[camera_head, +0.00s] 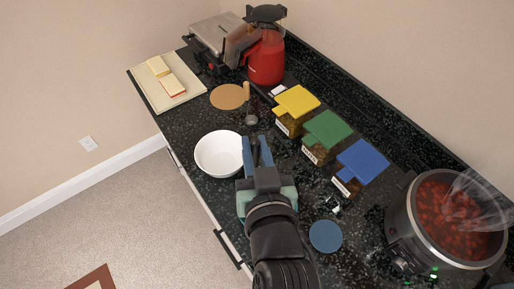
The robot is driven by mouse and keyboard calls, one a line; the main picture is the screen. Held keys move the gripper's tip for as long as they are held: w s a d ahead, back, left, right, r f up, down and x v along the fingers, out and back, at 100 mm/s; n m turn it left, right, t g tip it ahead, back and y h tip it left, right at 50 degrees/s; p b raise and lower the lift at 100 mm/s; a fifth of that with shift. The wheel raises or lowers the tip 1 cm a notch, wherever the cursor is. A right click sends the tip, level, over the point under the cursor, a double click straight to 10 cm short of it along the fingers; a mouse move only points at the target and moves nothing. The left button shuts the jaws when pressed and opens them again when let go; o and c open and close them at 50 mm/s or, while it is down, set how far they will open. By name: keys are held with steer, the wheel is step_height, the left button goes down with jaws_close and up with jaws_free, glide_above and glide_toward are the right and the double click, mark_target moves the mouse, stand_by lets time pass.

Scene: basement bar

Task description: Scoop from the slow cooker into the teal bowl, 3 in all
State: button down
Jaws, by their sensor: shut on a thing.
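My gripper (256,143) reaches over the counter from below, beside the right edge of a white bowl (217,152). It is shut on a thin dark handle (255,155) between its blue fingers; what the handle belongs to is mostly hidden. A teal shape (241,206) shows around my wrist; I cannot tell whether it is the teal bowl or part of my gripper. The slow cooker (399,222) stands open at the lower right, full of red chunky food (442,208). A see-through lid-like shape (482,200) overlaps its right side.
Yellow (297,100), green (327,129) and blue (362,162) lidded containers line the back. A dark utensil (251,108), orange disc (228,97), blue disc (325,236), cutting board (180,91), grill (213,38) and red appliance (266,66) share the dark counter.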

steer(key=shift+s+a+f+t+b, duration=0.15)
steer(key=shift+s+t+b, duration=0.4)
steer(key=shift+b, duration=0.65)
steer(key=shift+s+a+f+t+b, duration=0.15)
steer(key=shift+s+t+b, duration=0.2)
steer(key=shift+s+b, duration=0.6)
steer(key=r, duration=0.1)
steer(key=r+t+p, duration=0.1)
steer(key=r, duration=0.1)
steer(key=shift+s+r+n+p, duration=0.1)
steer(key=shift+s+n+p, duration=0.2)
steer(key=shift+s, duration=0.1)
steer(key=shift+r, duration=0.1)
